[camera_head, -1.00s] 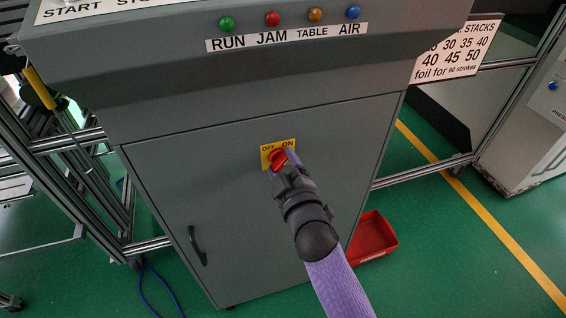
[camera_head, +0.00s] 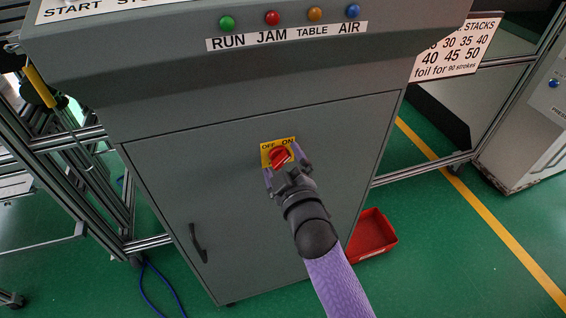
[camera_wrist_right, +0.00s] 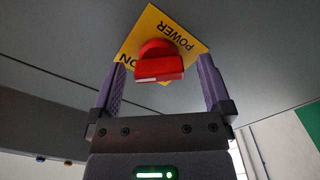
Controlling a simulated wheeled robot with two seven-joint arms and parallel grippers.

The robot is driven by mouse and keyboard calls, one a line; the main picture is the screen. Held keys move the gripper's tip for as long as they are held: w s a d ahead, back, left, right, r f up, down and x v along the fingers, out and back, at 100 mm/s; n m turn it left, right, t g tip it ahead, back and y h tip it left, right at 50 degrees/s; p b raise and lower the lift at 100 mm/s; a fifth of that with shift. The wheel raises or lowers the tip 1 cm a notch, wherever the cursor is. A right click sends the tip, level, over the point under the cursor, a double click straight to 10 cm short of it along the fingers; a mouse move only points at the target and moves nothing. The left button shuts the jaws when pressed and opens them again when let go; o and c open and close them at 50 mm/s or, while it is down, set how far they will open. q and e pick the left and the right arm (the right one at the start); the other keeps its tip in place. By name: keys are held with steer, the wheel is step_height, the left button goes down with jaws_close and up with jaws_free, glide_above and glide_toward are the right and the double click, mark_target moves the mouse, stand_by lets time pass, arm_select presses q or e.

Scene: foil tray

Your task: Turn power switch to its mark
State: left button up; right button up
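The power switch is a red knob (camera_head: 280,156) on a yellow plate (camera_head: 265,148) marked OFF and ON, on the grey cabinet front. Yellow plate (camera_wrist_right: 190,44) shows POWER upside down there. My right gripper (camera_head: 284,166) is open, with one finger on each side of the knob. In the wrist view the fingers (camera_wrist_right: 162,82) stand apart with gaps to the knob. My left gripper is not in view.
A grey cabinet door (camera_head: 190,190) with a black handle (camera_head: 198,243) surrounds the switch. Coloured lamps (camera_head: 272,18) sit above. A red bin (camera_head: 372,235) stands on the green floor at the right. Metal frame bars (camera_head: 70,140) stand at the left.

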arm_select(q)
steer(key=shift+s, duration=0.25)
arm_select(e)
steer(key=shift+s+d+r, duration=0.1)
steer(key=shift+s, duration=0.3)
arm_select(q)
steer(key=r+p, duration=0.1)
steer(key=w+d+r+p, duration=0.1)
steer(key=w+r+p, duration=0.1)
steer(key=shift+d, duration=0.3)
arm_select(e)
steer(key=v, duration=0.9)
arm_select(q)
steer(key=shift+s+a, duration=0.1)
